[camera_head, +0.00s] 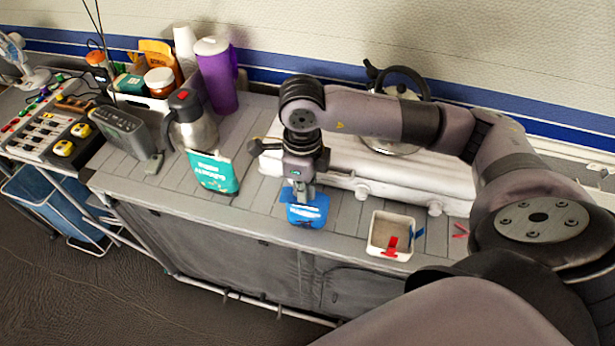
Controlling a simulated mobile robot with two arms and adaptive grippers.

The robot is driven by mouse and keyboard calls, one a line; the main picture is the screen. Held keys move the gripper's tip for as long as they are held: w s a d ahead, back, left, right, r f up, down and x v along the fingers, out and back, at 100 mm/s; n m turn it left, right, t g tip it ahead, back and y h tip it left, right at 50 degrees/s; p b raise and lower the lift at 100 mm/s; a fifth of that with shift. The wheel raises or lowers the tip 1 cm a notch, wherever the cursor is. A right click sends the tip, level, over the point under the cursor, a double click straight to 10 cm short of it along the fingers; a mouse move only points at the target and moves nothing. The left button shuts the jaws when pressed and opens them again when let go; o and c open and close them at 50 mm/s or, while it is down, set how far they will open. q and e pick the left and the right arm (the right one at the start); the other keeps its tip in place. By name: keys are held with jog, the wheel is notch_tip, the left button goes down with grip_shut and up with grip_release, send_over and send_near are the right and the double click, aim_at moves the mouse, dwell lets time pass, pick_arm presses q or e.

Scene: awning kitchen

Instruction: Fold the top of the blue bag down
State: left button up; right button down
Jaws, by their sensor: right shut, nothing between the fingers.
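The blue bag (308,214) stands on the counter near its front edge, with pale lettering on its front. My right gripper (300,195) points down over the bag from above, its fingers shut with nothing between them. The fingertips are at the top of the bag and hide part of its upper edge. I cannot tell whether they touch it. My left gripper is not in view.
A teal and white bag (214,172) stands left of the blue bag. A small white container (391,234) with red and blue clips is at right. Counter (262,200) between the bags is clear.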

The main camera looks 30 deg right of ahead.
jog(key=shift+r, duration=0.1)
dwell(0.4)
notch_tip(320, 180, up, 8)
jog(key=s+a+p, duration=0.1)
jog(key=p, duration=0.4)
jog(key=shift+s+a, duration=0.2)
dwell(0.5)
